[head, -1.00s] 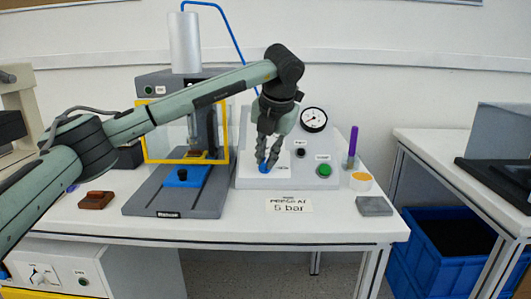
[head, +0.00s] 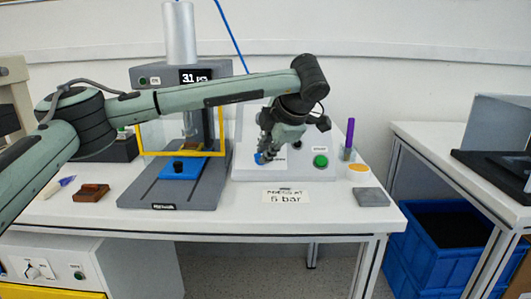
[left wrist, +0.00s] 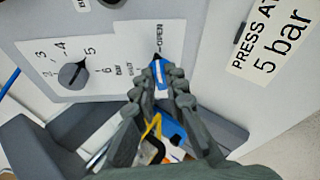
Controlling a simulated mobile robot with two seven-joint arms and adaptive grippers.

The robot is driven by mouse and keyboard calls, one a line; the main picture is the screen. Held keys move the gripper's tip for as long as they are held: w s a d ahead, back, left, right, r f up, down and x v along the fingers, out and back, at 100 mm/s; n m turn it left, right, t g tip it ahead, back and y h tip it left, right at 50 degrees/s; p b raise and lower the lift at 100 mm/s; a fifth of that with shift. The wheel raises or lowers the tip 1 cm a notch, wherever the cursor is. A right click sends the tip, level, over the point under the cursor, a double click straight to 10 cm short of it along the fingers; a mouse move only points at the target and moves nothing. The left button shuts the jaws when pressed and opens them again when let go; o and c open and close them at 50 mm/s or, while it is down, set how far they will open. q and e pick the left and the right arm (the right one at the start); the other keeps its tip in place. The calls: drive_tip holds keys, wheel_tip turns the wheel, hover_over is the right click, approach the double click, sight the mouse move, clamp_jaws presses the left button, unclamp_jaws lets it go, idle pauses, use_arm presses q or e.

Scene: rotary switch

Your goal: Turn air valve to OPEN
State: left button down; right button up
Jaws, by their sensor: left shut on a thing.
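The blue air valve handle (head: 259,158) is on the sloped white control panel (head: 310,173). My left gripper (head: 266,151) reaches down to it from above and is shut on it. In the left wrist view, the handle (left wrist: 169,76) shows between the fingertips (left wrist: 162,80). The handle's dark end lies close to the printed word OPEN (left wrist: 161,38). The fingers hide part of the handle and other print near it. My right gripper is not in view.
A green button (head: 320,161) is right of the valve. The press (head: 185,75) with a yellow guard and lit display stands left. A "5 bar" card (head: 285,196), grey block (head: 370,197), orange-topped cup (head: 358,173) and purple marker (head: 349,137) are nearby.

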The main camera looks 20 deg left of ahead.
use_arm(q)
drive_tip(key=shift+d+m, duration=0.1)
drive_tip(key=shift+m, duration=0.7)
drive_tip(key=shift+s+m+t+b, duration=0.1)
drive_tip(key=shift+m+t+b, duration=0.25)
drive_tip(key=shift+m, duration=0.15)
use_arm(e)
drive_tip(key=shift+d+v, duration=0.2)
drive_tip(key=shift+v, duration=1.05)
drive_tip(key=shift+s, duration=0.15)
use_arm(q)
drive_tip(key=c, duration=1.6)
unclamp_jaws()
drive_tip(key=shift+o, duration=0.2)
drive_tip(key=shift+f, duration=0.1)
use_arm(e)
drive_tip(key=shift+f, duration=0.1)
use_arm(q)
drive_tip(key=v, duration=1.2)
drive_tip(key=shift+d, duration=0.1)
